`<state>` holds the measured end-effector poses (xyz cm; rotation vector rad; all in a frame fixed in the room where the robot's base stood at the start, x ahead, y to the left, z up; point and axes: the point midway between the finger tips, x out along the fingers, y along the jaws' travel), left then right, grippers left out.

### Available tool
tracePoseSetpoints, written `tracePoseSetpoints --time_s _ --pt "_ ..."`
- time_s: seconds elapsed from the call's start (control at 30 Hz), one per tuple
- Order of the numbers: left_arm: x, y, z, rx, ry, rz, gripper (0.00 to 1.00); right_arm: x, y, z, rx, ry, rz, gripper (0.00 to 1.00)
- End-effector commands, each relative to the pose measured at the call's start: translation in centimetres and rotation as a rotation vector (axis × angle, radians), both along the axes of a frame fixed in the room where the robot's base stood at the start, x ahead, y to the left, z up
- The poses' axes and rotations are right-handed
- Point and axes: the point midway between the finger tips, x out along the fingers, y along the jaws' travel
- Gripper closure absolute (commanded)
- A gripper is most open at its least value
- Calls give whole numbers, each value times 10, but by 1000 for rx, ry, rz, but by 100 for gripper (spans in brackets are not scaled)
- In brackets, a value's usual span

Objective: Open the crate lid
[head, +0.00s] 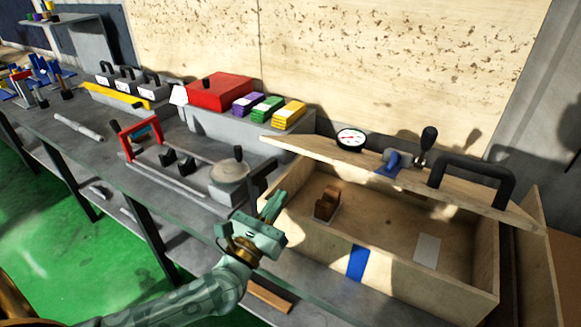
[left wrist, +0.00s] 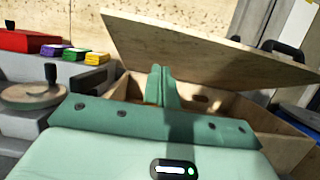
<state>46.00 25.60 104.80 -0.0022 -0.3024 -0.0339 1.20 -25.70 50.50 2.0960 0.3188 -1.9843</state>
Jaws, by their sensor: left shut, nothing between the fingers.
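The wooden crate (head: 410,272) stands at the right of the bench, with a blue stripe on its front wall. Its lid (head: 400,185) is raised and tilted above the box, with a black handle (head: 470,172) on it. The crate's inside shows in the head view. The lid (left wrist: 200,45) slants above the box in the left wrist view. My left gripper (head: 272,206) is shut and empty by the crate's left front corner, below the lid's left end. Its fingers (left wrist: 160,84) overlap the crate opening in the left wrist view; contact cannot be told. My right gripper is not in view.
Inside the crate lie a brown block (head: 327,204) and a pale card (head: 427,250). A dial gauge (head: 351,139) shows by the lid. A grey machine with a round plate (head: 229,173) stands left of my gripper. A red box (head: 218,91) stands behind it.

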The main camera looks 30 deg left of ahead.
Motion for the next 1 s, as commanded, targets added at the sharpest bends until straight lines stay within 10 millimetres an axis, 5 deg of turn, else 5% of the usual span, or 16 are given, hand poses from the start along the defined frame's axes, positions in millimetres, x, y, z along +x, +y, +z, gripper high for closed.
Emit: tracePoseSetpoints --time_s 0.23,0.5,1.0 --pt "49 -2 19 -2 -3 0 100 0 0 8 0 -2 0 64" --pt "62 -3 48 -3 -1 -1 100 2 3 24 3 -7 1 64" --pt "64 -3 51 -2 4 -1 100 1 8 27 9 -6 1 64"
